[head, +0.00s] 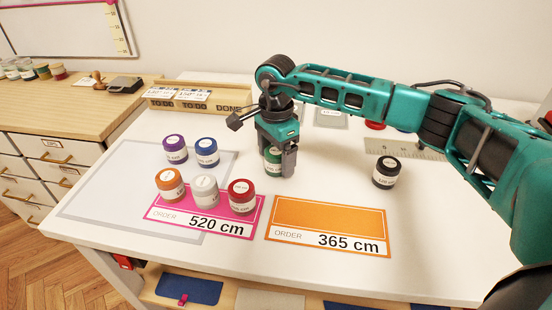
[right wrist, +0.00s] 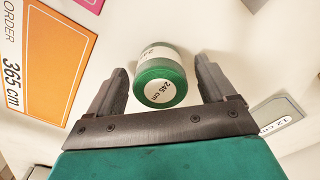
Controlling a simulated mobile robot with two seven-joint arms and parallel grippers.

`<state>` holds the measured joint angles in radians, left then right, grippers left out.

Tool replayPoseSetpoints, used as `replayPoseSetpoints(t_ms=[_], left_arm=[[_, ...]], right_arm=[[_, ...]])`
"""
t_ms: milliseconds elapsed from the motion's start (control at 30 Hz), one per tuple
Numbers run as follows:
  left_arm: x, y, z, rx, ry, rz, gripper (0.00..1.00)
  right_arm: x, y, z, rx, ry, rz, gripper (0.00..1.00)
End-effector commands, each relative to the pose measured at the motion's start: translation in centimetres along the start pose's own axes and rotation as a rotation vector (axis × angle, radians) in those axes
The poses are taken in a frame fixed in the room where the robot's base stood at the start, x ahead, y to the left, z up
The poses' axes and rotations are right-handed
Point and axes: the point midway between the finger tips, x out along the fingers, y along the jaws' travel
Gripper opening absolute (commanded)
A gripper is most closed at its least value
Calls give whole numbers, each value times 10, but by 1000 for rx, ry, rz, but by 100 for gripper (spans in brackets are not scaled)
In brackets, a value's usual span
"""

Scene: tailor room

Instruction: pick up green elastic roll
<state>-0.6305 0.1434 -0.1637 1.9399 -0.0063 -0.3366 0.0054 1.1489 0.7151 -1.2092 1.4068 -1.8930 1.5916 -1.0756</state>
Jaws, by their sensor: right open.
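The green elastic roll (head: 272,160) stands on the white table, partly hidden behind my right gripper in the head view. In the right wrist view the green roll (right wrist: 162,76) has a white label on top reading 245 cm. It lies between the two open fingers. My right gripper (head: 277,160) is open and comes down from above at the roll. In the right wrist view the fingers of the right gripper (right wrist: 160,85) show gaps on both sides of the roll. My left gripper is not in view.
Orange (head: 170,184), white (head: 205,192) and red (head: 241,197) rolls stand at the pink order card (head: 165,222). Purple (head: 175,149) and blue (head: 206,152) rolls stand behind. A black roll (head: 386,172) stands right. The orange order card (head: 328,222) is empty.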

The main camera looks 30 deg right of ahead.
Motion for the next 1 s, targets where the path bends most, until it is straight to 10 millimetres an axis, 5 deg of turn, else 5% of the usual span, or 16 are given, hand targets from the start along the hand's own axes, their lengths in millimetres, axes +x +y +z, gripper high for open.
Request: replayPoseSetpoints(t_ms=[367,1000], left_arm=[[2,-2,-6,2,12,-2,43],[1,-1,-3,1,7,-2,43]], right_arm=[[13,0,0,0,0,0,83],[12,0,0,1,0,-1,24]])
